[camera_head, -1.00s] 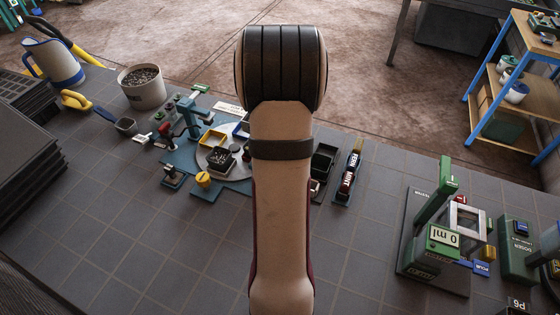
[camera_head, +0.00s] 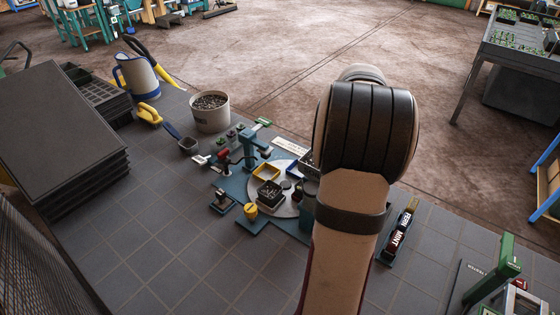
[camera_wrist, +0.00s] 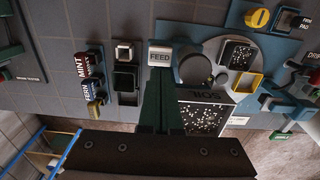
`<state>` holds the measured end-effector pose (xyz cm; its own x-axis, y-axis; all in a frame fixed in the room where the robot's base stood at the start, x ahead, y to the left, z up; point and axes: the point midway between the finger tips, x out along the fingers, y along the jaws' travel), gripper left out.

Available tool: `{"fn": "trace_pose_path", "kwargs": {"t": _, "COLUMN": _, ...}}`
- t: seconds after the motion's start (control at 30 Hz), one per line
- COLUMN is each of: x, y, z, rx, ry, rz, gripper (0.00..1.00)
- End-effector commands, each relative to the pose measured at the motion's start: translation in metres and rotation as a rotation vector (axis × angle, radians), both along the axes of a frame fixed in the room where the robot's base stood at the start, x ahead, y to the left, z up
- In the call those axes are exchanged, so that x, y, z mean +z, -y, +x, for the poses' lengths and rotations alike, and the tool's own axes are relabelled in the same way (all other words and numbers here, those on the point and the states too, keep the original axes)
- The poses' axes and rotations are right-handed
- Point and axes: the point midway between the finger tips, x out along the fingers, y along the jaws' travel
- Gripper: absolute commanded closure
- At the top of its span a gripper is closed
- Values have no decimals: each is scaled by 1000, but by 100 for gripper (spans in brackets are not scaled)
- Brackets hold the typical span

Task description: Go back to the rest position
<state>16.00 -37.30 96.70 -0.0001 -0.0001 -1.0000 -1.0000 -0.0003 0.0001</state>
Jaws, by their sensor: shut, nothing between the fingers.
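I cannot tell the height of the tips above the bench. In the head view my upright arm hides the gripper and part of the teal mixing station (camera_head: 232,186). The station carries a grey round plate with a yellow-rimmed tray (camera_head: 266,173) and a black tray of dark bits (camera_head: 269,194).
A rack marked FERN and MINT (camera_head: 399,232) stands right of my arm. A soil pot (camera_head: 210,110), a watering can (camera_head: 137,75) and stacked dark trays (camera_head: 62,140) stand at the left. A green-and-grey device (camera_head: 497,275) is at the lower right. Bare bench tiles (camera_head: 165,235) lie front left.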

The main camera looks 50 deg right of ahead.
Motion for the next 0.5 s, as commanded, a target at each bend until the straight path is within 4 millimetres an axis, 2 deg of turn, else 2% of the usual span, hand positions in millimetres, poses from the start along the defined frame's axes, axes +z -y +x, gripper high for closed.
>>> {"fn": "trace_pose_path", "kwargs": {"t": 0.07, "x": 1, "y": -3, "z": 3, "rx": 9, "ry": 1, "rz": 0, "gripper": 100}}
{"fn": "trace_pose_path", "kwargs": {"t": 0.13, "x": 9, "y": -23, "z": 18, "rx": 58, "ry": 7, "rz": 2, "gripper": 100}}
{"fn": "trace_pose_path", "kwargs": {"t": 0.17, "x": 14, "y": -39, "z": 29, "rx": 96, "ry": 12, "rz": 5, "gripper": 100}}
{"fn": "trace_pose_path", "kwargs": {"t": 0.27, "x": 36, "y": -124, "z": 67, "rx": 288, "ry": 32, "rz": 21, "gripper": 100}}
{"fn": "trace_pose_path", "kwargs": {"t": 0.3, "x": 43, "y": -167, "z": 75, "rx": 382, "ry": 41, "rz": 32, "gripper": 100}}
{"fn": "trace_pose_path", "kwargs": {"t": 0.33, "x": 47, "y": -199, "z": 76, "rx": 452, "ry": 47, "rz": 43, "gripper": 100}}
{"fn": "trace_pose_path", "kwargs": {"t": 0.37, "x": 50, "y": -230, "z": 75, "rx": 524, "ry": 52, "rz": 52, "gripper": 100}}
{"fn": "trace_pose_path", "kwargs": {"t": 0.4, "x": 52, "y": -270, "z": 67, "rx": 619, "ry": 58, "rz": 66, "gripper": 100}}
{"fn": "trace_pose_path", "kwargs": {"t": 0.5, "x": 49, "y": -347, "z": 32, "rx": 837, "ry": 68, "rz": 102, "gripper": 100}}
